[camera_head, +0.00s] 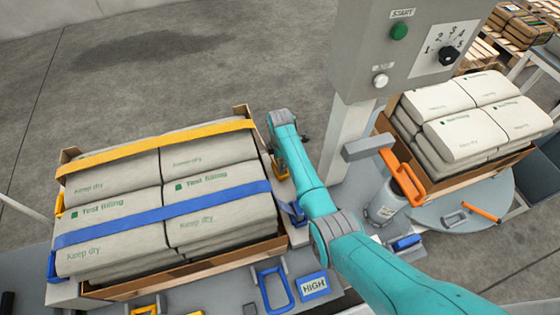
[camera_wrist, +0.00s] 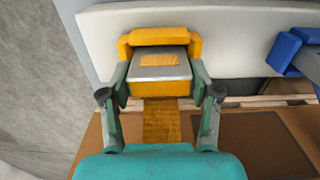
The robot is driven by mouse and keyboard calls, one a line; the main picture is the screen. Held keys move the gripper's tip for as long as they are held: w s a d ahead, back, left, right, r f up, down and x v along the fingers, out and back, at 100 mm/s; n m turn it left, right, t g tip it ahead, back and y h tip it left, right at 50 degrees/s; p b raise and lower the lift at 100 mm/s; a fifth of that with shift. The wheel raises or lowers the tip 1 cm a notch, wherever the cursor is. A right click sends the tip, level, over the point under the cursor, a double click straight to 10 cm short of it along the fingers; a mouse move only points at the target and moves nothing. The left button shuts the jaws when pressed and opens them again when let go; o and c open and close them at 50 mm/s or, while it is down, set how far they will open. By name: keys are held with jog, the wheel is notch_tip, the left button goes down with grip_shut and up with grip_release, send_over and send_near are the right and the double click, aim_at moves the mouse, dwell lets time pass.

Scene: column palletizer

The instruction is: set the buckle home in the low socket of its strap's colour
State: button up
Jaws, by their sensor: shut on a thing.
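In the wrist view my gripper (camera_wrist: 160,76) has its two fingers on either side of a grey-topped buckle (camera_wrist: 160,62) with an orange-yellow patch. The yellow strap (camera_wrist: 161,122) runs from the buckle back beneath my gripper. A yellow bracket-like piece (camera_wrist: 160,36), which looks like the yellow socket, frames the buckle's far end and sides. I cannot tell whether the buckle is fully seated in it. In the head view the yellow strap (camera_head: 150,150) lies over the far sacks, and my wrist hides most of the gripper at the load's right side.
A blue strap (camera_head: 160,213) crosses the nearer sacks, with a blue fitting (camera_head: 293,211) at its right end. A blue frame (camera_head: 272,289) stands near the HIGH label (camera_head: 313,285). A control post (camera_head: 350,150) and a second sack stack (camera_head: 470,115) are to the right.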

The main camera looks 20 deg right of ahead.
jog(key=shift+f, duration=0.1)
jog(key=o, duration=1.2)
notch_tip(320, 180, up, 12)
jog(key=shift+r, duration=0.1)
dwell(0.4)
